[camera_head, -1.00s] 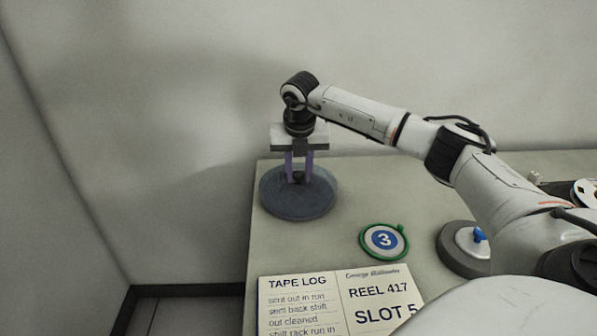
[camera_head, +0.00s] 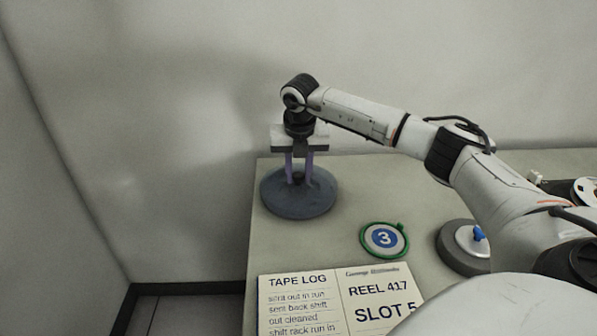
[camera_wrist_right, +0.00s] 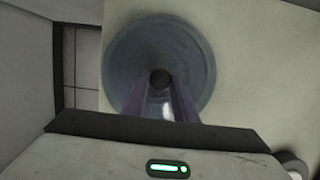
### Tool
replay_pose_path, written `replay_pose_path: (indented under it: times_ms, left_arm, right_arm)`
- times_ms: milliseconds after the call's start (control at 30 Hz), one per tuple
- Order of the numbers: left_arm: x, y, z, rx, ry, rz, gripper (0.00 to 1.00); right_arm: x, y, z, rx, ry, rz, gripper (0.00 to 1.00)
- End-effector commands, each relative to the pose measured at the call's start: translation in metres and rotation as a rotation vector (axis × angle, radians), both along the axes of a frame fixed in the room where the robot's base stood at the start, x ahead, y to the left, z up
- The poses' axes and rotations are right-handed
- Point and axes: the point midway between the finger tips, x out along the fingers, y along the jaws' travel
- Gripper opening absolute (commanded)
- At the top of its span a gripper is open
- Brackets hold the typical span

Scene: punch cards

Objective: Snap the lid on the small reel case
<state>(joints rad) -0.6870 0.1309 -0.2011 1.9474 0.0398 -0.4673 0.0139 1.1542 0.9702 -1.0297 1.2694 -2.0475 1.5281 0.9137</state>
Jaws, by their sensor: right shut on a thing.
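A round, blue-grey, see-through lid (camera_head: 275,201) with a dark knob in its middle is at the table's back left corner. It also fills the middle of the right wrist view (camera_wrist_right: 200,60). My right gripper (camera_head: 299,181) points down over it, its purple fingers shut on the knob. I cannot tell whether the lid rests on the table. A round dark case (camera_head: 447,254) holds a silver reel (camera_head: 468,243) with a blue knob, right of the lid; my right arm partly hides it. My left gripper is out of view.
A green-ringed disc marked 3 (camera_head: 384,239) lies between the lid and the case. An open tape log (camera_head: 340,302) lies at the front. Another reel (camera_head: 587,191) shows at the right edge. The table's left edge is close to the lid.

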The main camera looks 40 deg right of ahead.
Motion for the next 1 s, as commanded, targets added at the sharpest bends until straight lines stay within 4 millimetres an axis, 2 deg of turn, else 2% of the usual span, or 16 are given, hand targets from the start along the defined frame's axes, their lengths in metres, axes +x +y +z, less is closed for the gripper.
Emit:
replay_pose_path:
  times_ms: [400,433,533,733,800,1000]
  left_arm:
    - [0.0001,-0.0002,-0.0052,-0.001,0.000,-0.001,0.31]
    - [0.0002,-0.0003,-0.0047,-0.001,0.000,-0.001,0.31]
    - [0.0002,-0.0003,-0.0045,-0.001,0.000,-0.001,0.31]
    - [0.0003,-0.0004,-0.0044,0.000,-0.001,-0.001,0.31]
    - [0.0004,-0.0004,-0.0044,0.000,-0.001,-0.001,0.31]
    - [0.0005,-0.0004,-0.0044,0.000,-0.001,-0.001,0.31]
  right_arm:
    - [0.0002,0.0001,-0.0102,0.001,-0.001,0.000,0.08]
    - [0.0002,0.0001,-0.0095,0.000,-0.001,0.000,0.31]
    - [0.0002,0.0001,-0.0095,0.000,0.000,0.000,0.47]
    - [0.0001,0.0000,-0.0096,0.000,0.000,0.000,0.47]
    - [0.0000,0.0001,-0.0098,0.000,0.000,0.000,0.39]
    - [0.0001,0.0001,-0.0097,0.000,0.000,0.000,0.39]
